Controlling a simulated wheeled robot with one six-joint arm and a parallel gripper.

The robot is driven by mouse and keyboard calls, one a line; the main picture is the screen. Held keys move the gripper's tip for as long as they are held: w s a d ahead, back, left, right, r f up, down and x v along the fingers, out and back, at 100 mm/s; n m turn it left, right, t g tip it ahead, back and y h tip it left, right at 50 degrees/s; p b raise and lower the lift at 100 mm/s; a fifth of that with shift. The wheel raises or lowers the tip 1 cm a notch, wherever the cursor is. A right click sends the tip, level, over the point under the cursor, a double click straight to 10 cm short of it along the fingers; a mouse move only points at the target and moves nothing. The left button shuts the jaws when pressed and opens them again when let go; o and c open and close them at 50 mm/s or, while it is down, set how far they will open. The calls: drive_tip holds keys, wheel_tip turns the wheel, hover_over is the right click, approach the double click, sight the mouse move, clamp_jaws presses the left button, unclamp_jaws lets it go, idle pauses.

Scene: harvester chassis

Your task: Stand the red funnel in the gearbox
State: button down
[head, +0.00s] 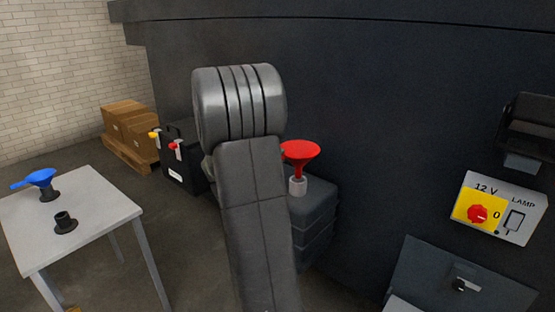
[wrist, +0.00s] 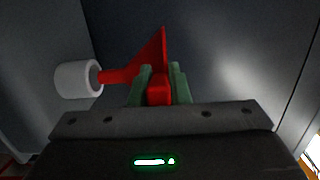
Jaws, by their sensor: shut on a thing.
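The red funnel (head: 301,149) is upright above the gearbox (head: 318,222), a dark ribbed block against the machine wall. Its spout points down at the pale filler neck (head: 297,186) on top of the gearbox. In the wrist view the funnel (wrist: 150,58) lies sideways, and its spout end meets the opening of the white neck (wrist: 75,79). How deep the spout sits inside is hidden. My gripper (wrist: 161,76) is shut on the funnel's red handle between its two green fingers. In the head view my arm hides the gripper.
A pale table (head: 85,240) at the left holds a blue funnel (head: 40,178) in a black stand and an empty black stand (head: 65,222). A black battery box (head: 183,160) and cartons (head: 130,128) stand behind. A 12 V switch panel (head: 498,208) is at right.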

drive_tip(key=shift+f+b, duration=2.3)
drive_tip(key=shift+f, duration=0.2)
drive_tip(key=c, duration=1.3)
unclamp_jaws()
drive_tip(key=shift+s, duration=0.1)
drive_tip(key=b+v, duration=0.1)
drive_tip(key=v, duration=1.2)
drive_tip(key=shift+s+a, duration=0.25)
drive_tip(key=shift+r, duration=0.1)
drive_tip(key=p+x, duration=0.1)
drive_tip(key=x, duration=1.2)
drive_tip(key=shift+w+d+r+p, duration=0.25)
drive_tip(key=shift+w+r+p, duration=0.05)
drive_tip(key=shift+p, duration=0.1)
